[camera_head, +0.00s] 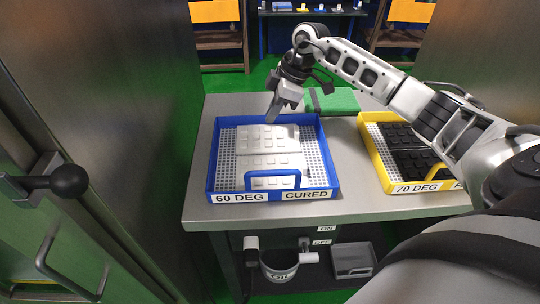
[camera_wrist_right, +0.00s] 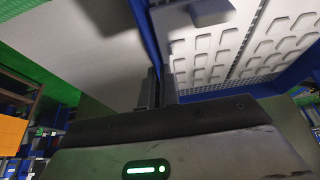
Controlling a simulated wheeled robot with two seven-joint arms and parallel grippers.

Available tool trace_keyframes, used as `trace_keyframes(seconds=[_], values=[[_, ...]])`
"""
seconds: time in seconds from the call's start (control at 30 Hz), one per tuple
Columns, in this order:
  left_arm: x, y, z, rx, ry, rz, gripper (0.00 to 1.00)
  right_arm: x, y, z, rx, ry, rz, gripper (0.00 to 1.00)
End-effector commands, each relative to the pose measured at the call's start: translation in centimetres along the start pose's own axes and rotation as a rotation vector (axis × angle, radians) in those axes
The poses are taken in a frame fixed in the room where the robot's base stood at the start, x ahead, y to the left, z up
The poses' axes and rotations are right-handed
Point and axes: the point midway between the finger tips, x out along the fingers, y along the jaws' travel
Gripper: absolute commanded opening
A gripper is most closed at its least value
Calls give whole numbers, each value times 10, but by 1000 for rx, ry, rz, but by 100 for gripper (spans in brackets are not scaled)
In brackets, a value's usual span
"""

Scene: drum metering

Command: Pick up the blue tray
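The blue tray (camera_head: 211,165) lies flat on the grey table, left of its middle. It has a perforated floor, a blue front handle and a label reading 60 DEG CURED. Pale moulded pads (camera_head: 268,150) lie in it. My right gripper (camera_head: 273,113) points down at the tray's back wall. In the right wrist view, the blue tray's wall (camera_wrist_right: 144,30) runs between the fingers of my right gripper (camera_wrist_right: 160,88). The fingers are close together and look shut on that wall; the exact contact is hard to see. My left gripper is not in view.
A yellow tray (camera_head: 375,160) with black pads stands to the right, under my right arm. A green item (camera_head: 333,101) lies at the table's back. Clear table (camera_head: 340,170) separates the trays. A bucket (camera_head: 279,266) and grey bin (camera_head: 353,260) are below. Metal panels flank the scene.

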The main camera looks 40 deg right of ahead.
Motion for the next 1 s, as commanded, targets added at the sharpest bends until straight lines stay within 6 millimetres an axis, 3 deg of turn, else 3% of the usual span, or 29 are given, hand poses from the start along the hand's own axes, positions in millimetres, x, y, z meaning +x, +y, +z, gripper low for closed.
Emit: trace_keyframes(seconds=[0.03,0.47,0.77,1.0], values=[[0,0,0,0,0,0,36,7,-3,8,5,-23,-14,0],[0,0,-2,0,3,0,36,1,-2,5,5,-19,-11,0],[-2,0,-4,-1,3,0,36,-28,-1,-9,2,-10,-4,0],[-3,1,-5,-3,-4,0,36,-55,-26,-39,-5,-4,-3,0]])
